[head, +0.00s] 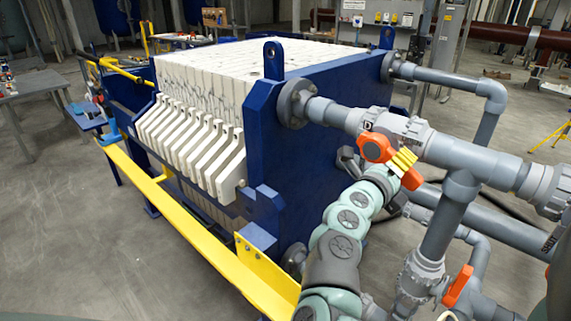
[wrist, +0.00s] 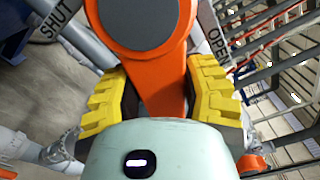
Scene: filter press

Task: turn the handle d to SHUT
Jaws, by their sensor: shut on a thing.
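Handle d (head: 375,148) is an orange lever on the grey valve marked D, right of the blue press end plate in the head view. Its arm slants down and right from the hub. My gripper (head: 403,162) has its yellow fingers closed around this arm. In the wrist view, the orange handle (wrist: 160,60) runs between both yellow fingers of my gripper (wrist: 158,88), with its round hub at the top. The word SHUT (wrist: 55,18) is left of the handle and OPEN (wrist: 218,38) is right of it. The handle points at neither word.
Another orange handle (head: 458,286) sits on a lower valve. Grey pipes (head: 480,165) crowd the right side. The blue end plate (head: 325,115), white filter plates (head: 195,140) and yellow rail (head: 190,220) lie to the left. Open floor (head: 85,240) is at far left.

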